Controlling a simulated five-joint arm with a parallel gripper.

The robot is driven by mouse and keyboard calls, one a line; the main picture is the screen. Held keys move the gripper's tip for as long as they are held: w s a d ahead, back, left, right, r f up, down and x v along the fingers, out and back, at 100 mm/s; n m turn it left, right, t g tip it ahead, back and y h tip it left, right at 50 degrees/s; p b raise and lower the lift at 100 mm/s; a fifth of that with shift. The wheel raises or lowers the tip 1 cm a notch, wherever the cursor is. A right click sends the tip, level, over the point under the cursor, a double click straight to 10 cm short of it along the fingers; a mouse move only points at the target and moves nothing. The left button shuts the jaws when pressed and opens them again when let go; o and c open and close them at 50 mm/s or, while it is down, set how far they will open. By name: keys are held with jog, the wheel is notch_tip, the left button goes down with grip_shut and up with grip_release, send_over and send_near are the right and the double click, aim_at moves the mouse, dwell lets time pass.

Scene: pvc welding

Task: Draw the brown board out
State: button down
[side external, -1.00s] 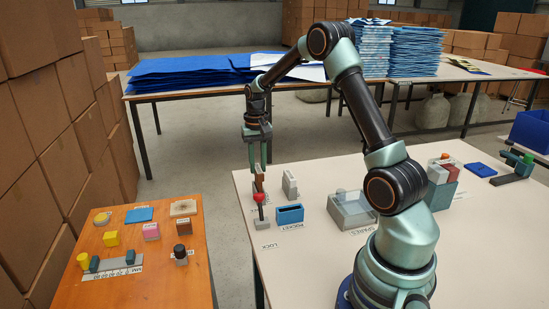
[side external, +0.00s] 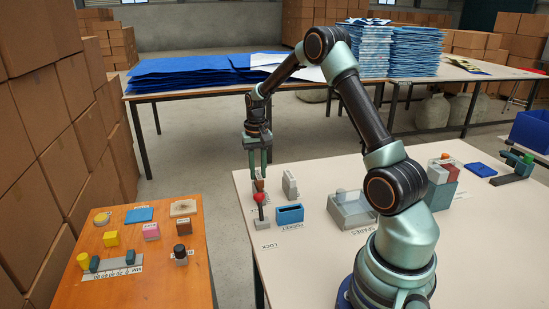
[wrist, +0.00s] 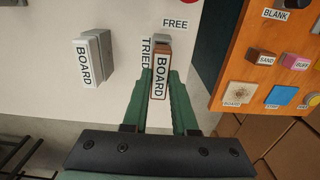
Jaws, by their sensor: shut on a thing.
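The brown board (side external: 259,185) stands on the pale table behind the red ball of the lock, which hides its lower part in the side view. In the wrist view the brown board (wrist: 165,52) shows a brown top edge and a white BOARD label. My gripper (side external: 260,173) points down with its green fingers on either side of the board's upper part. In the wrist view my gripper (wrist: 162,82) is shut on the board. A grey board (side external: 290,184) with a BOARD label stands apart to the right; it also shows in the wrist view (wrist: 92,58).
The red-topped lock (side external: 259,198) and blue pocket (side external: 290,213) stand close in front. A clear spares box (side external: 352,209) is farther right. TRIED and FREE labels lie by the board. An orange table (side external: 150,265) with small blocks stands left, across a gap.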

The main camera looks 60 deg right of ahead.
aim_at(258, 175)
jog(key=shift+f, duration=0.7)
jog(key=c, duration=0.6)
grip_release()
notch_tip(258, 175, up, 12)
jog(key=shift+r, duration=0.1)
